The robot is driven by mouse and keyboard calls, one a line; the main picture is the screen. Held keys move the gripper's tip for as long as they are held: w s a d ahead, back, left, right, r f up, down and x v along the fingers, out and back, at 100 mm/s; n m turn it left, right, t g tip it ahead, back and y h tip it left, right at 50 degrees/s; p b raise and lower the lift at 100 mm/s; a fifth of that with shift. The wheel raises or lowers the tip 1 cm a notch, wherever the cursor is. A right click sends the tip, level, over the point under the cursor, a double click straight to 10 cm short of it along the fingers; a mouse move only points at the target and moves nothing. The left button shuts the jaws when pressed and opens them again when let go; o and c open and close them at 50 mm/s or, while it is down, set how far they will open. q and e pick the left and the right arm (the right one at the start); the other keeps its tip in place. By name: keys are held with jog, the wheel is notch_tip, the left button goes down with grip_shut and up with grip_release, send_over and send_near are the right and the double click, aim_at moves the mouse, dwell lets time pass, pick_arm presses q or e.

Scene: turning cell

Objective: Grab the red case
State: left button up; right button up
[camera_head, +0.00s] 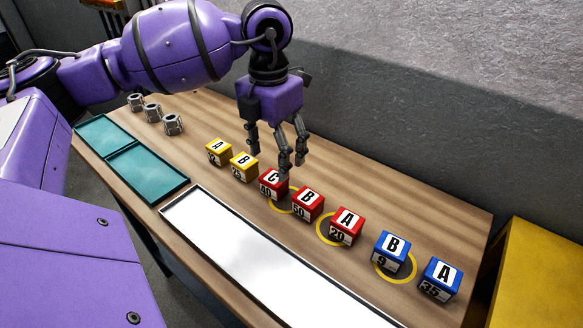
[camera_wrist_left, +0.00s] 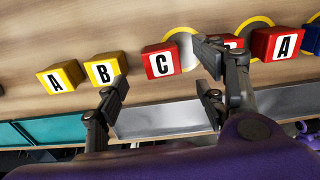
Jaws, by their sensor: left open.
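Three red cases stand in a row on the wooden table: one marked C (camera_head: 274,184), one marked B (camera_head: 308,204) and one marked A (camera_head: 346,226). My left gripper (camera_head: 274,160) is open and empty, pointing down near the red C case. In the left wrist view the red C case (camera_wrist_left: 160,62) shows between the spread fingers. The red B case is mostly hidden behind a finger there, and the red A case (camera_wrist_left: 276,44) is to the right. My right gripper is out of view.
Yellow cases A (camera_head: 219,152) and B (camera_head: 244,166) stand left of the red ones, blue cases B (camera_head: 394,253) and A (camera_head: 440,279) right. A pale tray (camera_head: 270,260) and a teal tray (camera_head: 150,170) lie in front. Metal parts (camera_head: 173,124) stand at the far left.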

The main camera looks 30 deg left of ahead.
aim_at(274, 177)
pick_arm(q)
jog(key=shift+s+f, duration=0.2)
jog(key=shift+f, duration=0.1)
jog(key=f, duration=0.2)
jog(key=shift+s+f, duration=0.3)
jog(key=shift+f, duration=0.05)
jog(key=f, duration=0.3)
jog(key=shift+w+d+f+p, duration=0.1)
jog(key=shift+w+f+p, duration=0.15)
jog(key=shift+f+p, duration=0.1)
jog(key=shift+f, duration=0.2)
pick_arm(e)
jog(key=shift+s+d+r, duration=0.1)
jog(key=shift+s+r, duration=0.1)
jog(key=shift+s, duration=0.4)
pick_arm(q)
jog(key=shift+c, duration=0.5)
jog(key=c, duration=1.2)
jog(key=shift+c, duration=0.3)
jog(key=shift+r, duration=0.15)
